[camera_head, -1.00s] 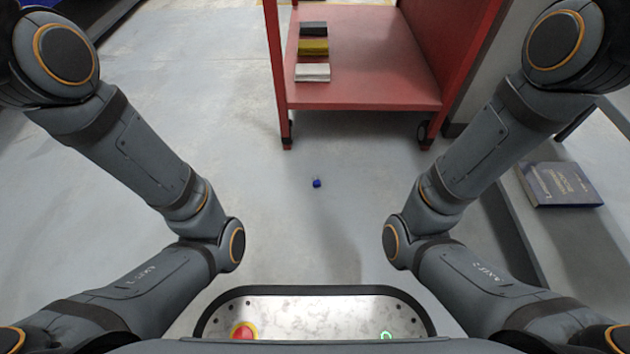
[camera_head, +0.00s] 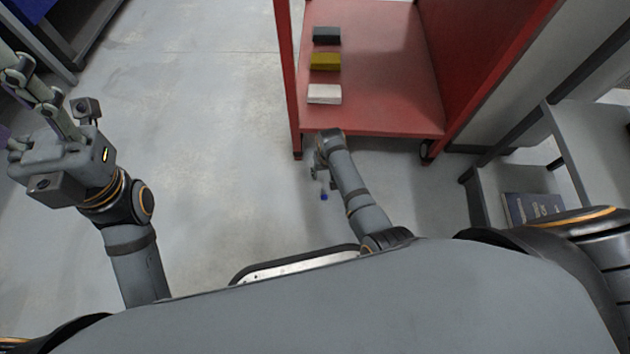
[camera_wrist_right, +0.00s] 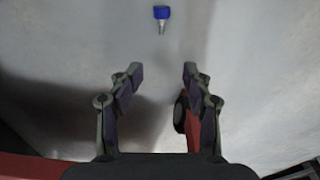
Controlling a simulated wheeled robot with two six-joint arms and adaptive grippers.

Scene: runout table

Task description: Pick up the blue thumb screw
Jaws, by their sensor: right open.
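The blue thumb screw (camera_head: 324,197) lies on the grey floor in front of the red cart. In the right wrist view the screw (camera_wrist_right: 162,13) shows at the top edge, its blue head up and its metal shank toward me. My right gripper (camera_head: 322,172) is near the screw in the head view, by the cart's front edge. In the right wrist view the right gripper (camera_wrist_right: 162,72) is open and empty, with the screw beyond its fingertips, roughly centred between them. My left gripper (camera_head: 16,68) is raised at the far left, away from the screw; its opening is unclear.
The red cart (camera_head: 390,118) stands behind the screw, with a black, a yellow and a white block on its shelf. A grey shelf unit at the right holds a dark blue book (camera_head: 533,208). The floor left of the screw is clear.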

